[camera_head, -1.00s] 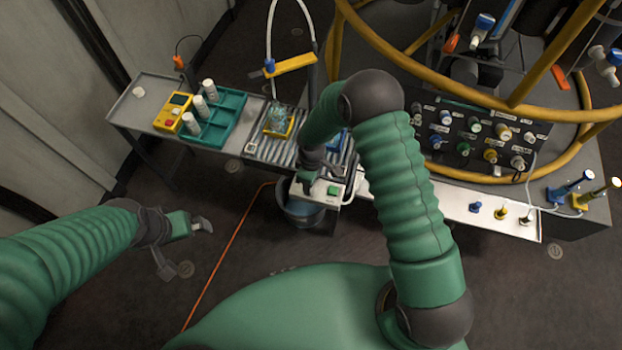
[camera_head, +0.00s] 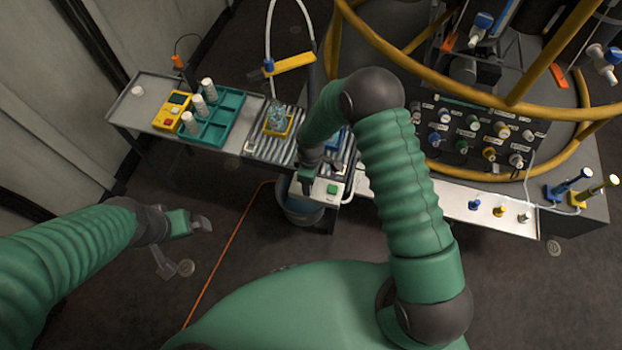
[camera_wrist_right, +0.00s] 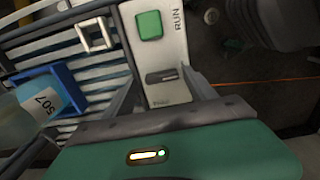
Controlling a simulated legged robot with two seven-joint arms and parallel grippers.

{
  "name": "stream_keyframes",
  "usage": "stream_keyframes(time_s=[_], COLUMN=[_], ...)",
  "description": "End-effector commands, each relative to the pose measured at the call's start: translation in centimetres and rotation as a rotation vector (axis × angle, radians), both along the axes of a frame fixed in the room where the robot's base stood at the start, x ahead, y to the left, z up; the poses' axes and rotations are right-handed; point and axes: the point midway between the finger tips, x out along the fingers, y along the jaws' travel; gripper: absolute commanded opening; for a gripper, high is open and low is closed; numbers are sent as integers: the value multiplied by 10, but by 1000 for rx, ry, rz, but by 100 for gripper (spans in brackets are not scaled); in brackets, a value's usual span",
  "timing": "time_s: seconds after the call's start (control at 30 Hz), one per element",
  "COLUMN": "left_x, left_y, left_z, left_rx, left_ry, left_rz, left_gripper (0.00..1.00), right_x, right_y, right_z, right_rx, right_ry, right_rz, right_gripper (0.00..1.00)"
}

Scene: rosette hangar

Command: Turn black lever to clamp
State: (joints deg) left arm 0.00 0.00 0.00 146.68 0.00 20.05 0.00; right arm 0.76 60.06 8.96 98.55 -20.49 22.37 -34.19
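In the right wrist view, a small dark lever-like part (camera_wrist_right: 161,76) sits on a pale panel (camera_wrist_right: 165,52), below a green button (camera_wrist_right: 149,25) marked RUN. My right gripper (camera_wrist_right: 162,92) is open, with one finger on each side of this panel strip and nothing visible between them but the panel. Whether the fingers touch it I cannot tell. In the head view, my right gripper (camera_head: 308,186) is over the panel, left of the green button (camera_head: 333,189), and hides the lever. My left gripper (camera_head: 202,223) is away from the bench, over the floor; its opening is unclear.
A blue holder (camera_wrist_right: 50,85) with a bottle labelled 507 (camera_wrist_right: 40,103) is close left of my right gripper. A teal rack (camera_head: 222,122) with white-capped tubes and a yellow device (camera_head: 172,109) stand further left. A bucket (camera_head: 300,209) is below the panel.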

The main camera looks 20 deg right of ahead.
Motion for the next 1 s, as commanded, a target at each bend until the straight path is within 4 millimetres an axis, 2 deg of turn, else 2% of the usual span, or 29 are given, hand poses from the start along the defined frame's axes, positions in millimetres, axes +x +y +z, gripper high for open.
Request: stream_keyframes(time_s=[0.27,0.37,0.47,0.8,0.9,1.0], left_x=[0,0,0,0,0,0], left_y=[0,0,0,0,0,0], left_z=[0,1,3,14,16,17], left_rx=[0,0,0,0,0,0], left_ry=[0,0,0,0,0,0], left_rz=[0,0,0,0,0,0], left_gripper=[100,100,100,100,100,100], right_x=[-3,-2,-2,-1,-1,-1], right_y=[-1,-1,-1,-1,0,-1], right_z=[-1,5,23,121,144,158], right_rx=[-2,-1,-2,-2,-2,-2], right_ry=[6,6,5,1,2,4], right_rz=[-2,-2,-2,-2,-2,-2], right_gripper=[67,67,67,67,67,67])
